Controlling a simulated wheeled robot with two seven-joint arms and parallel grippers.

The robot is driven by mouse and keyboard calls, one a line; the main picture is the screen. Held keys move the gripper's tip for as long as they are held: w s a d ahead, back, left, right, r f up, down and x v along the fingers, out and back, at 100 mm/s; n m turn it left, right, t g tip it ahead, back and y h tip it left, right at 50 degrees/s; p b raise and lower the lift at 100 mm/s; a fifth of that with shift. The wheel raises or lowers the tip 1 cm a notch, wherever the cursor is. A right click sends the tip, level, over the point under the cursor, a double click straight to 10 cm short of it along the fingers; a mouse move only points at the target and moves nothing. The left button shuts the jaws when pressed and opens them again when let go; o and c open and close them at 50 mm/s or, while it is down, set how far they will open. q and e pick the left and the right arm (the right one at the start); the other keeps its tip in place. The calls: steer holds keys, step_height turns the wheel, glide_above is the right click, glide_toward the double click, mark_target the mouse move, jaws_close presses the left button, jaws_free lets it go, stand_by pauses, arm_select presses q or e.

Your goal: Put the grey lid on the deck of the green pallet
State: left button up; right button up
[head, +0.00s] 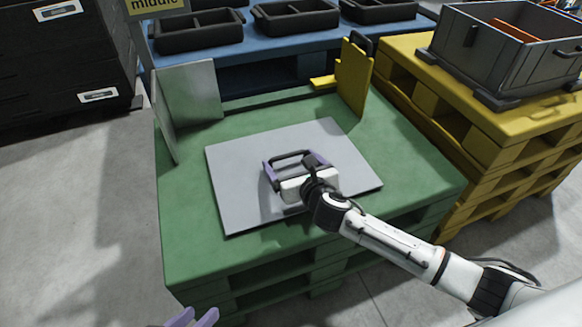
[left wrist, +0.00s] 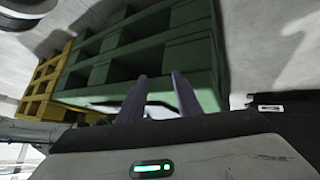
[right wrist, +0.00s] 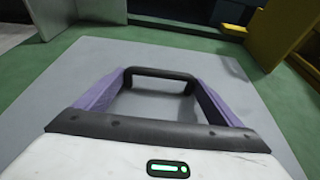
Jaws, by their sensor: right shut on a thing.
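The grey lid (head: 240,190) is a flat square plate with a black bar handle (right wrist: 160,74) in its middle. It lies flat on, or very close above, the deck of the green pallet (head: 185,245), turned slightly to the deck's edges. My right gripper (head: 290,163) is over the middle of the lid, its purple fingers shut on the handle at both ends. The lid also fills much of the right wrist view (right wrist: 60,90). My left gripper (head: 192,318) is at the bottom edge of the head view, in front of the pallet, fingers apart and empty.
A grey panel (head: 188,95) and a yellow bracket (head: 352,75) stand at the pallet's back corners. Behind is a blue pallet (head: 230,50) with black trays (head: 295,17). At right, a yellow pallet stack (head: 480,120) bears a grey crate (head: 470,45). Green deck shows around the lid.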

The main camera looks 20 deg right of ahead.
arm_select(q)
steer(key=shift+r, duration=0.1)
arm_select(e)
steer(key=o, duration=1.1)
steer(key=shift+s, duration=0.1)
steer(key=p+v, duration=0.4)
steer(key=v, duration=0.6)
steer(key=shift+s+r+p, duration=0.2)
steer(key=shift+p, duration=0.1)
arm_select(q)
steer(key=shift+s+a+r+n+t+y, duration=0.2)
steer(key=shift+a+n+y, duration=0.05)
steer(key=shift+a, duration=0.4)
steer(key=shift+s+a+r+n+t+y, duration=0.15)
steer(key=shift+a+n+t+y, duration=0.1)
steer(key=shift+a, duration=0.35)
arm_select(e)
steer(key=shift+s+r, duration=0.2)
steer(key=shift+s, duration=0.45)
